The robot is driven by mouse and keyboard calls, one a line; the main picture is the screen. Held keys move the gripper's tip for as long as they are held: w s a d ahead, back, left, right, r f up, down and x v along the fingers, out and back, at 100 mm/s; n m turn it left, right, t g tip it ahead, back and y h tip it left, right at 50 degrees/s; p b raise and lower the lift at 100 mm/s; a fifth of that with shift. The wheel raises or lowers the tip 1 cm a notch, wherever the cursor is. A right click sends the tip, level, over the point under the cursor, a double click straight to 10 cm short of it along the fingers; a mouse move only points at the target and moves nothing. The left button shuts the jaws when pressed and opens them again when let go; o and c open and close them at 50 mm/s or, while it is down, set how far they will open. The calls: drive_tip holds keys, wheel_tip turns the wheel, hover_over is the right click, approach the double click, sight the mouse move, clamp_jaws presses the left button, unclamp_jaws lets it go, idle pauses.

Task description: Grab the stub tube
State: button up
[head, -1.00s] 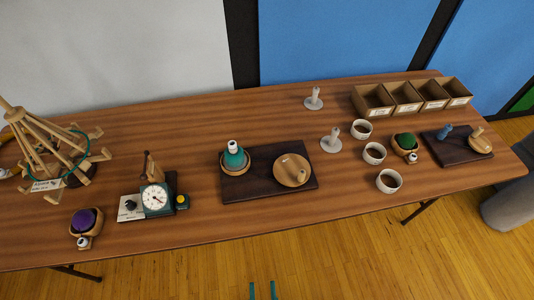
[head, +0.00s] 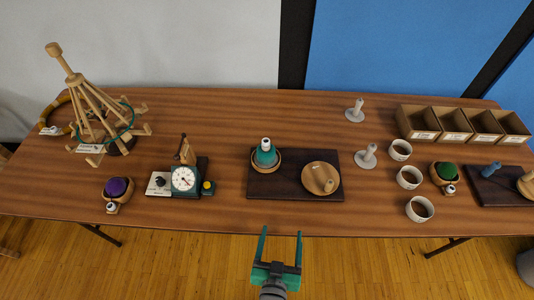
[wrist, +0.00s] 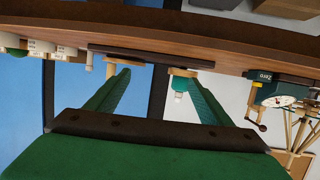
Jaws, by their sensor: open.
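A short tan tube (head: 328,185) stands on a round wooden dish (head: 314,176) on a dark board (head: 285,189); it looks like the stub tube, though I cannot be certain. In the wrist view, which looks upside down, a tan peg-like piece (wrist: 111,69) shows near the left finger. My gripper (head: 281,236) is open and empty, in front of the table's front edge, apart from everything.
Two pale upright spindles (head: 355,109) (head: 367,155), several white cups (head: 409,177) and cardboard bins (head: 424,121) stand to the right. A blue tube (head: 491,169) lies on another dark board. A clock device (head: 184,179) and a wooden winder (head: 92,105) stand left. The front middle edge is clear.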

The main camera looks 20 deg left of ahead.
drive_tip(key=shift+n+y, duration=0.3)
drive_tip(key=shift+y, duration=0.1)
drive_tip(key=w+a, duration=0.1)
drive_tip(key=w, duration=0.2)
drive_tip(key=w+a, duration=0.2)
drive_tip(key=w, duration=0.1)
drive_tip(key=w+a+r, duration=0.1)
drive_tip(key=w, duration=0.2)
drive_tip(key=shift+a, duration=0.35)
drive_tip(key=g, duration=0.1)
approach(265, 159)
drive_tip(key=shift+w+f+y, duration=0.3)
drive_tip(key=shift+w+f, duration=0.65)
drive_tip(key=shift+w, duration=0.2)
drive_tip(key=shift+w+a+r, duration=0.15)
drive_tip(key=shift+a, duration=0.1)
drive_tip(key=x, duration=0.5)
drive_tip(key=shift+w, duration=0.25)
drive_tip(key=shift+r+x, duration=0.15)
drive_tip(key=shift+x, duration=1.2)
drive_tip(key=shift+r+x, duration=0.1)
drive_tip(key=shift+x, duration=1.25)
drive_tip(key=shift+w, duration=0.15)
drive_tip(key=shift+d, duration=0.1)
drive_tip(key=c, duration=1.1)
